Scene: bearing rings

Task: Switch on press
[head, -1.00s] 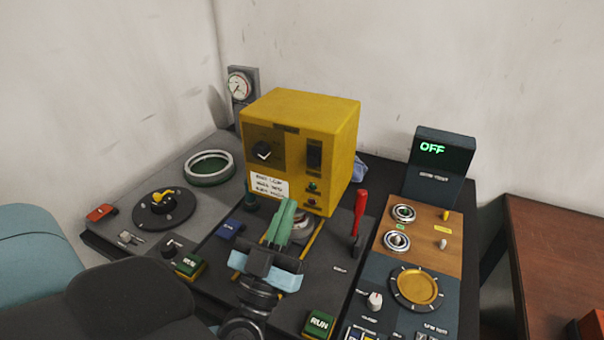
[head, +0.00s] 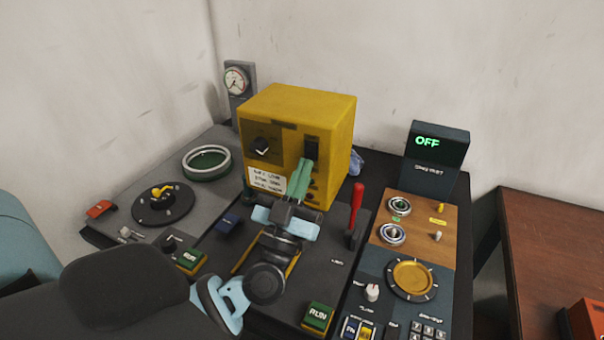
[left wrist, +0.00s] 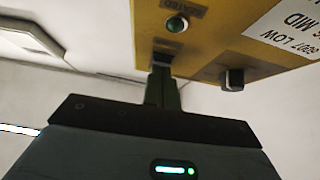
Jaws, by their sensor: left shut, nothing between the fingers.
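The press is a yellow box (head: 315,105) on the bench, with a black switch (head: 311,146) on the right of its front. My left gripper (head: 305,163) has its green fingers shut and empty, pointing up at the front just below the switch. In the left wrist view the fingertips (left wrist: 162,75) are at the black switch (left wrist: 162,58), close or touching; I cannot tell which. The display (head: 437,147) reads OFF. My right gripper is not in view.
A red-handled lever (head: 356,208) stands right of my left gripper. A green RUN button (head: 318,316) sits at the front. A white label (head: 266,180) is on the box. A panel with a gold dial (head: 412,279) lies to the right. A gauge (head: 236,80) stands behind left.

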